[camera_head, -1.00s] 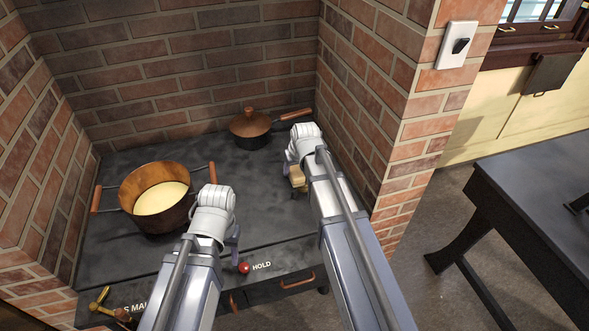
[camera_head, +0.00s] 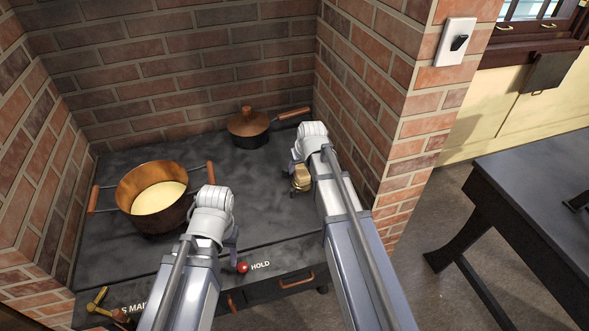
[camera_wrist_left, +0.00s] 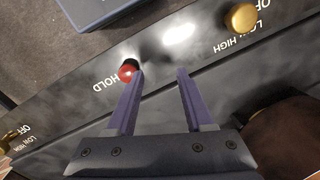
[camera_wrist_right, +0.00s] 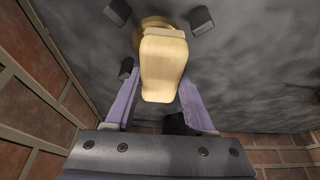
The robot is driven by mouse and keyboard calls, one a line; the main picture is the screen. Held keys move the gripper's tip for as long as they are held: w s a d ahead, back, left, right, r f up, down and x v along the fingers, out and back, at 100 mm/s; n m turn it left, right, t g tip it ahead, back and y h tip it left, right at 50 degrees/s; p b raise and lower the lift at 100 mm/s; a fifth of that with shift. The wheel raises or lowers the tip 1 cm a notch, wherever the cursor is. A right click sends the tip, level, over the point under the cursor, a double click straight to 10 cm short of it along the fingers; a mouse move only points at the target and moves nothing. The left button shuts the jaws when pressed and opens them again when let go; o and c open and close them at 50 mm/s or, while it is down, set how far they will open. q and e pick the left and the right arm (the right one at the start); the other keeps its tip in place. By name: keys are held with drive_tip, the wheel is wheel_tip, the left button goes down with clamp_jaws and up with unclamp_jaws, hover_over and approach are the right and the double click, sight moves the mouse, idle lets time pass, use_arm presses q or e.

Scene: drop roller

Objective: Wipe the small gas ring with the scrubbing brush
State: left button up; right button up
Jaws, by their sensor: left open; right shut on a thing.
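The scrubbing brush (camera_head: 301,177) has a pale wooden body and shows below my right wrist in the head view. In the right wrist view my right gripper (camera_wrist_right: 160,82) is shut on the brush (camera_wrist_right: 164,60). The brush's far end overlaps a round brass part, apparently the small gas ring (camera_wrist_right: 150,22), with dark pan supports around it. Bristles and any contact are hidden. My left gripper (camera_wrist_left: 160,72) is open and empty over the stove's front edge, one fingertip close beside a red knob (camera_wrist_left: 128,70).
A copper pot (camera_head: 150,187) with yellow contents stands on the stove's left. A lidded pan (camera_head: 248,128) stands at the back. Brick walls (camera_head: 365,110) enclose the back and sides, the right one close to my right arm. The stove top's middle (camera_head: 250,195) is clear.

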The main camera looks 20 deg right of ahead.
drive_tip(key=shift+d, duration=0.4)
use_arm(q)
drive_tip(key=shift+f, duration=0.1)
use_arm(e)
drive_tip(key=shift+d+f, duration=0.1)
drive_tip(key=shift+d, duration=1.4)
drive_tip(key=shift+a, duration=0.1)
use_arm(q)
drive_tip(key=shift+f, duration=0.1)
use_arm(e)
drive_tip(key=shift+a, duration=1.45)
drive_tip(key=shift+a, duration=0.1)
